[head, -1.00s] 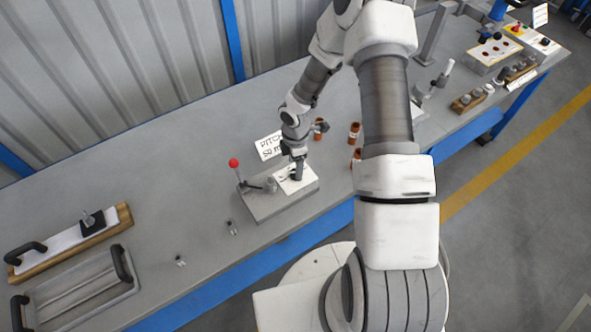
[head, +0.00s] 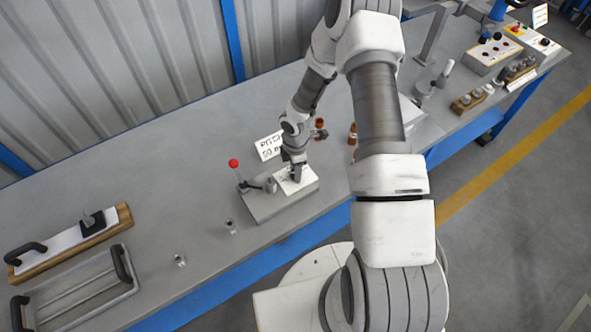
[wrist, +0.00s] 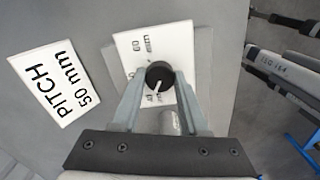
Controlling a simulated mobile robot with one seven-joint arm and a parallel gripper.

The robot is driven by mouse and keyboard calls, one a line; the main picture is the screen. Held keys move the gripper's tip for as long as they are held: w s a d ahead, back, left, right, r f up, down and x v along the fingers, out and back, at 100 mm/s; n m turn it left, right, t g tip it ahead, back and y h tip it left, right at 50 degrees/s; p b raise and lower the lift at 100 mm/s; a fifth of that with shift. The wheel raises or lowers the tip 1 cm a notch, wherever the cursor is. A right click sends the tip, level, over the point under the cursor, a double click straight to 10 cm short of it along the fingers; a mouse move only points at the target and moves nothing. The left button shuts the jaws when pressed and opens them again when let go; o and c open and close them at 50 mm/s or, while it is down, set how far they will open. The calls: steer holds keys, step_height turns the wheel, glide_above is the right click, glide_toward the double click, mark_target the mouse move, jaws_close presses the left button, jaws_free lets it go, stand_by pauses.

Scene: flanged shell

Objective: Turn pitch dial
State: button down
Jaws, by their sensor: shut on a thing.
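The pitch dial (wrist: 160,75) is a round black knob with a white pointer line, on a white scale plate (wrist: 182,43) with printed numbers. The plate sits on a grey base block (head: 262,209) on the bench. My gripper (wrist: 159,78) is shut on the dial, one finger on each side of it. In the head view my gripper (head: 296,174) comes down over the plate and mostly hides the dial. In the wrist view the pointer slants toward the lower left; the numbers near it are partly hidden.
A sign (wrist: 62,84) reads "PITCH 50 mm". A red-knobbed lever (head: 233,163) stands at the block's left end. Orange-brown cylinders (head: 320,124) stand behind my gripper. A tray (head: 75,290) lies at the left.

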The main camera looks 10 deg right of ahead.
steer(key=shift+f+m+b, duration=0.1)
steer(key=shift+m+b, duration=1.05)
steer(key=shift+m, duration=0.05)
steer(key=m+b, duration=0.2)
steer(key=shift+f+m, duration=0.1)
steer(key=shift+m, duration=0.3)
steer(key=m+b, duration=0.2)
steer(key=m, duration=0.1)
steer(key=shift+r+m+b, duration=0.2)
steer(key=shift+m+b, duration=0.75)
steer(key=shift+m, duration=0.75)
steer(key=shift+c, duration=2.2)
jaws_free()
steer(key=shift+r, duration=0.1)
